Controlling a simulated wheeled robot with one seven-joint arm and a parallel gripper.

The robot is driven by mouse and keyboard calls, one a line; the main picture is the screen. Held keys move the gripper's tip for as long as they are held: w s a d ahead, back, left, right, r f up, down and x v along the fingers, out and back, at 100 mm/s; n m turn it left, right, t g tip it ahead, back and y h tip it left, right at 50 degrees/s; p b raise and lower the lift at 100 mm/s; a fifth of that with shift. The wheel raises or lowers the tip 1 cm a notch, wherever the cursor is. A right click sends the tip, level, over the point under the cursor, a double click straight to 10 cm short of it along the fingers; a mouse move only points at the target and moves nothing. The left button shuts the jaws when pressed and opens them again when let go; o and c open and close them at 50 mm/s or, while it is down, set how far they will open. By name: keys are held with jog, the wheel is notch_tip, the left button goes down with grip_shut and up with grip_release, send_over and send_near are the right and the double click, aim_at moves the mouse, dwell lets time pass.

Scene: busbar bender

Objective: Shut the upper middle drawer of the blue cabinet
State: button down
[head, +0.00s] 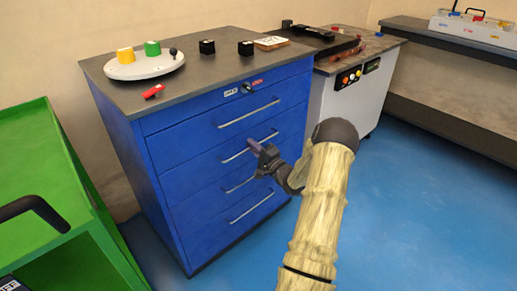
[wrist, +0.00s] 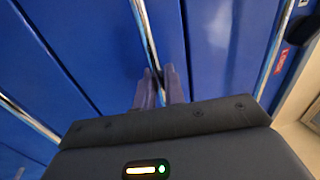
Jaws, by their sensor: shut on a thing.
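The blue cabinet (head: 160,150) stands in the middle of the head view with several stacked drawers, each with a long silver bar handle. My gripper (head: 257,149) is at the right part of the upper middle drawer's handle (head: 232,156). In the wrist view my gripper's purple fingers (wrist: 160,82) are shut on that handle (wrist: 146,25), which runs up between the fingertips. The upper middle drawer (head: 206,167) looks about level with its neighbours; any small gap is too fine to tell. The fingers hide part of the handle.
A white round stand (head: 144,67) with yellow and green pieces, a red item (head: 153,91) and black blocks (head: 207,46) lie on the cabinet top. A green cart (head: 40,150) is at left, a grey machine (head: 350,90) at right. Blue floor is free in front.

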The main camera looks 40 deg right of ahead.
jog(key=shift+w+r, duration=0.1)
jog(key=c, duration=1.6)
grip_release()
jog(key=shift+w, duration=0.1)
jog(key=shift+s+f, duration=0.25)
jog(key=shift+s, duration=0.05)
jog(key=p+v, duration=0.3)
jog(key=v, duration=1.4)
jog(key=shift+r, duration=0.2)
